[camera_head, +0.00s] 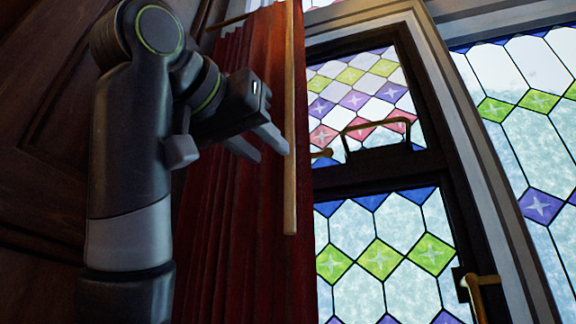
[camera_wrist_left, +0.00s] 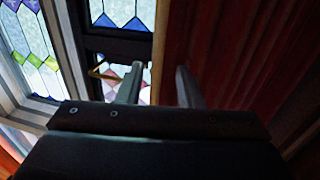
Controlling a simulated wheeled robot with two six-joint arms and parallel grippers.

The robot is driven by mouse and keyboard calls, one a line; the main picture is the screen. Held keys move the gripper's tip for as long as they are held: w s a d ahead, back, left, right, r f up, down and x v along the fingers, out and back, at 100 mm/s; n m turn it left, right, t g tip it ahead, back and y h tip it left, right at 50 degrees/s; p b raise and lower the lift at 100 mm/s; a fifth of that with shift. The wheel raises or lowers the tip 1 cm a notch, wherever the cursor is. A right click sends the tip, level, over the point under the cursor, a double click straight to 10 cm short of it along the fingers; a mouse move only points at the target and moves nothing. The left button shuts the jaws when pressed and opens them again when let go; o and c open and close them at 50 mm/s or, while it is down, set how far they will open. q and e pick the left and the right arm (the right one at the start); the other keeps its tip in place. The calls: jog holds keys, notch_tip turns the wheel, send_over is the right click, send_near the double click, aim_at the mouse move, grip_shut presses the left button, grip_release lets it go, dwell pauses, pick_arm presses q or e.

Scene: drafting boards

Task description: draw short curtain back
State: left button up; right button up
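The short curtain (camera_head: 235,240) is a dark red pleated cloth hanging left of the stained-glass window. A pale wooden rod (camera_head: 290,205) runs upright along its right edge. My left gripper (camera_head: 268,152) is open in front of the curtain, its fingertips close to the rod; I cannot tell whether they touch it. In the left wrist view the two fingers (camera_wrist_left: 159,82) stand apart, with the red curtain (camera_wrist_left: 225,45) behind and to the right. Nothing is visibly held between them. My right gripper is in neither view.
A stained-glass window (camera_head: 375,245) in a dark frame fills the middle, with a brass bar handle (camera_head: 378,124) and a brass latch (camera_head: 480,285). Another glazed panel (camera_head: 535,110) is at the right. Dark wood panelling (camera_head: 45,130) stands at the left. A rail (camera_head: 232,20) shows above.

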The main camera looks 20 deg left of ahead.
aim_at(286, 167)
pick_arm(q)
jog(key=shift+p+x, duration=2.75)
jog(key=shift+p, duration=0.2)
jog(key=shift+p+x, duration=0.4)
jog(key=shift+x, duration=0.7)
jog(key=shift+s+d, duration=0.1)
jog(key=shift+d, duration=0.1)
jog(key=shift+s, duration=0.1)
jog(key=shift+c, duration=0.3)
grip_shut()
jog(key=shift+a, duration=0.1)
